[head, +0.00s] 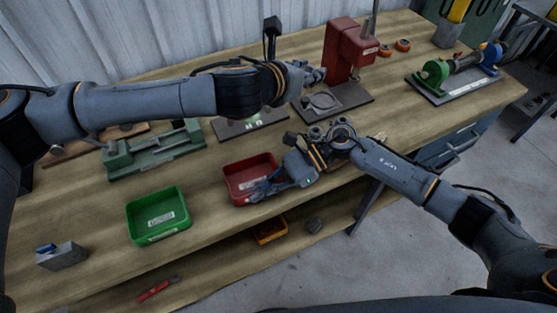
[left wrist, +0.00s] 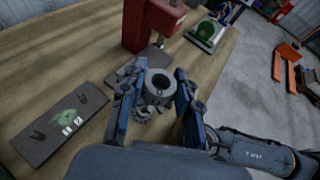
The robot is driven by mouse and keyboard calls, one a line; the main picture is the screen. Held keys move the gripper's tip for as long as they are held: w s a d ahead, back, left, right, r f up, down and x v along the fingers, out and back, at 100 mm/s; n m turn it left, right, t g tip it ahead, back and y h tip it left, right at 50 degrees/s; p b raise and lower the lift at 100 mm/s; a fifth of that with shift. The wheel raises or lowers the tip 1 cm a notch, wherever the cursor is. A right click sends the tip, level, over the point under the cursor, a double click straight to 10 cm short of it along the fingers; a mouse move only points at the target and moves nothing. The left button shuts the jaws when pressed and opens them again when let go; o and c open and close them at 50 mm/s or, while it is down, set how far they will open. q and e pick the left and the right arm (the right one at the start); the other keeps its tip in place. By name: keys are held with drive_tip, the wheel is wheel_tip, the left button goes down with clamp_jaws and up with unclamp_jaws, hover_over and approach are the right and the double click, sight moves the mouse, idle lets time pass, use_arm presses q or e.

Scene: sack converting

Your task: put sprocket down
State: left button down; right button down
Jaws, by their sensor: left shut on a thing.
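My left gripper (head: 312,75) is at the back of the bench, in front of the red press (head: 346,50). In the left wrist view, its two blue fingers (left wrist: 156,98) are on either side of the grey sprocket (left wrist: 158,84), shut on it. The sprocket has a round hub with a dark bore and teeth lower down. Whether its underside touches anything is hidden. In the head view, the gripper and arm make the sprocket hard to make out. My right gripper (head: 258,192) is over the red bin (head: 247,168); its fingers are too unclear to read.
A dark plate with a green mark (left wrist: 55,125) lies left of the press. A green bin (head: 158,216) stands at the front left, a green vise-like fixture (head: 153,150) behind it. A roller stand (head: 455,78) is at the right. Bare bench lies between the bins.

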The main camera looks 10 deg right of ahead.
use_arm(q)
wheel_tip(320, 180, down, 6)
drive_tip(key=m+g+h, duration=0.2)
drive_tip(key=m+g, duration=0.1)
drive_tip(key=m+g+h, duration=0.2)
drive_tip(key=m, duration=0.1)
hover_over(269, 146)
wheel_tip(269, 146, down, 7)
wheel_tip(269, 146, down, 5)
drive_tip(key=shift+w+f, duration=0.1)
drive_tip(key=shift+f, duration=2.15)
drive_tip(key=c, duration=1.3)
unclamp_jaws()
drive_tip(key=shift+f+y, duration=0.15)
drive_tip(key=shift+y, duration=0.15)
drive_tip(key=shift+o, duration=0.2)
